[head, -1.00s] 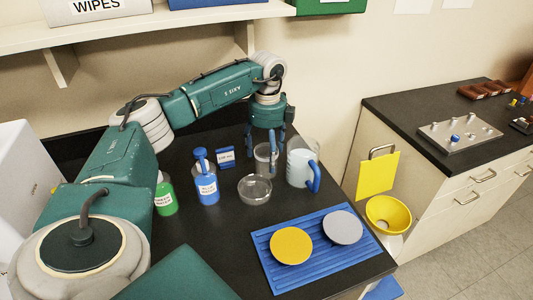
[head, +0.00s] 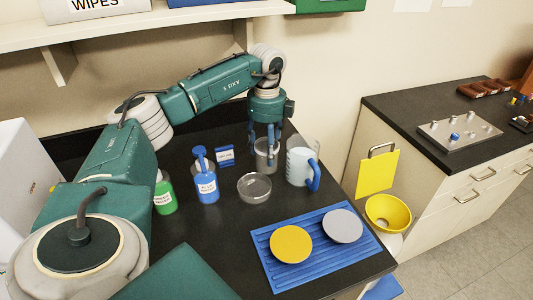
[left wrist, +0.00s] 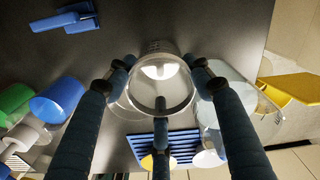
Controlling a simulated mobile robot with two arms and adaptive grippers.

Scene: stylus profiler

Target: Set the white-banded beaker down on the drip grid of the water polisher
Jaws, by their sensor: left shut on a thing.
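My left gripper (head: 263,140) points down at the back of the black bench. Its fingers are shut on a clear beaker (head: 267,158). In the left wrist view the beaker (left wrist: 160,88) sits between the fingers, open end towards the camera; I cannot make out a white band on it. I cannot pick out the water polisher or its drip grid in these frames. My right gripper is not in view.
A pitcher with a blue handle (head: 300,166) stands close right of the beaker. A glass dish (head: 254,187), a blue bottle (head: 207,187) and a green bottle (head: 165,194) stand in front and left. A blue ribbed mat (head: 322,270) holds yellow and grey discs. A shelf (head: 150,30) hangs above.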

